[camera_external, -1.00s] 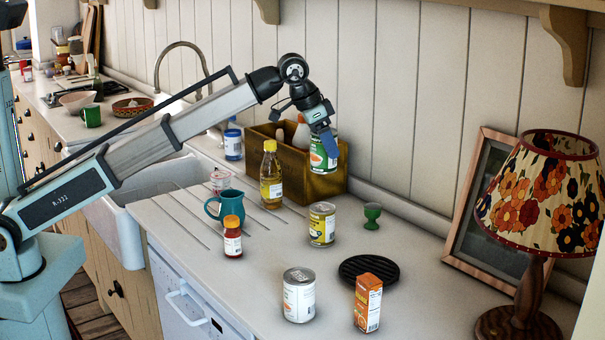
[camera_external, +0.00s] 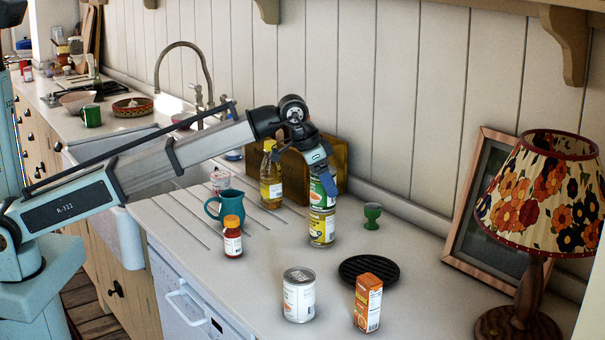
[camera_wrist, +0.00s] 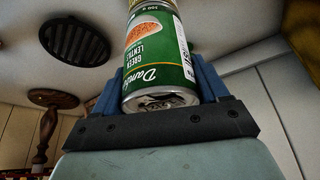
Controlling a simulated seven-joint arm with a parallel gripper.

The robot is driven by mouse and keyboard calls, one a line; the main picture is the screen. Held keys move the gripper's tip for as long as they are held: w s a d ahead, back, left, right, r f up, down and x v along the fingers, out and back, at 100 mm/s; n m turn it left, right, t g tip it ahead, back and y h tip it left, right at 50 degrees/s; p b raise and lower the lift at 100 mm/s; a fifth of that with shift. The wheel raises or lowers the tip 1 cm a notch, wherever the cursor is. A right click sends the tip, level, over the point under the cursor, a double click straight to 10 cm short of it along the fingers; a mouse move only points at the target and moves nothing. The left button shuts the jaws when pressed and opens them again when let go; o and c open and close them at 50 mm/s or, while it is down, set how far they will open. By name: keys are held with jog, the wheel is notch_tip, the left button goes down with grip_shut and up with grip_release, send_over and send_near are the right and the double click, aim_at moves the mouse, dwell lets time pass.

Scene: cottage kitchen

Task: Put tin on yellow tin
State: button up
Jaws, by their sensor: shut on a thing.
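A green tin (camera_external: 322,190) with a "green lentils" label is between the blue fingers of my gripper (camera_external: 316,180). In the wrist view the green tin (camera_wrist: 158,60) fills the space between the fingers (camera_wrist: 160,88), which are shut on it. The yellow tin (camera_external: 322,228) stands upright on the counter directly below. The green tin is upright over the yellow tin, and its bottom appears to meet the yellow tin's top. Whether they touch or a thin gap remains, I cannot tell.
A green egg cup (camera_external: 372,215) stands close right of the yellow tin. An oil bottle (camera_external: 271,180) and wooden box (camera_external: 335,165) are behind left. A teal jug (camera_external: 228,210), orange-lidded jar (camera_external: 232,238), white tin (camera_external: 299,295), black trivet (camera_external: 362,270) and orange carton (camera_external: 368,302) stand around.

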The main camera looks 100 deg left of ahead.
jog(key=o, duration=1.3)
jog(key=v, duration=1.2)
jog(key=shift+d, duration=0.1)
jog(key=shift+o, duration=0.2)
